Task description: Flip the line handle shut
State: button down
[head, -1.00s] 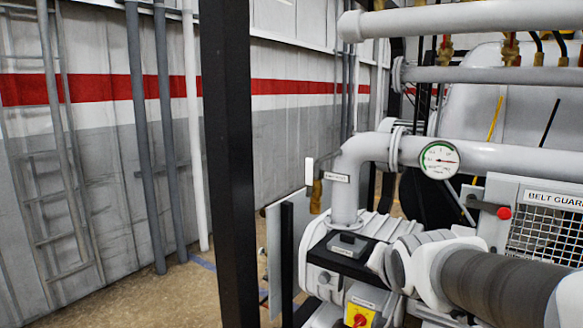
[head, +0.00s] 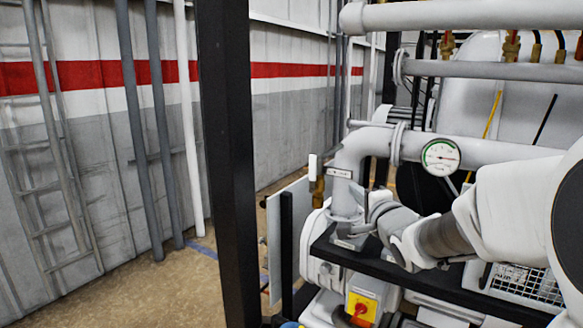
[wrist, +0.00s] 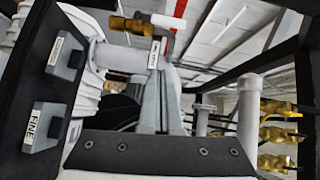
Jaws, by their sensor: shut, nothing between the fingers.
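The line handle (head: 312,167) is a small white lever standing upright above a brass valve body (head: 318,189), left of the grey elbow pipe. In the wrist view the white handle (wrist: 168,22) and brass valve (wrist: 132,25) lie at the top, with a labelled tag (wrist: 153,52) beside them. My gripper (head: 364,202) is just right of the vertical pipe, apart from the handle; its tips are partly hidden against the pipework in the head view. In the wrist view my gripper (wrist: 158,68) is shut and empty, pointing toward the tag and valve.
A black shelf (head: 430,272) with grey labelled blocks (wrist: 46,127) lies below my wrist. A round gauge (head: 440,157) sits on the pipe to the right. A black post (head: 226,160) stands left. A yellow switch box (head: 362,309) is below.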

jog(key=shift+a+r+m+t+y, duration=0.2)
jog(key=shift+r+m+t+y, duration=0.1)
jog(key=shift+r, duration=0.1)
jog(key=shift+w, duration=0.1)
send_near(313, 174)
jog(key=w+d+r, duration=0.2)
jog(key=w+d, duration=0.2)
jog(key=w+a, duration=0.1)
jog(key=w+a+p, duration=0.1)
jog(key=a, duration=0.1)
jog(key=shift+w+a+r, duration=0.1)
jog(key=shift+w+a, duration=0.15)
jog(key=shift+w, duration=0.05)
jog(key=shift+w+a+r+p, duration=0.1)
jog(key=shift+a+r+p, duration=0.05)
jog(key=shift+p, duration=0.15)
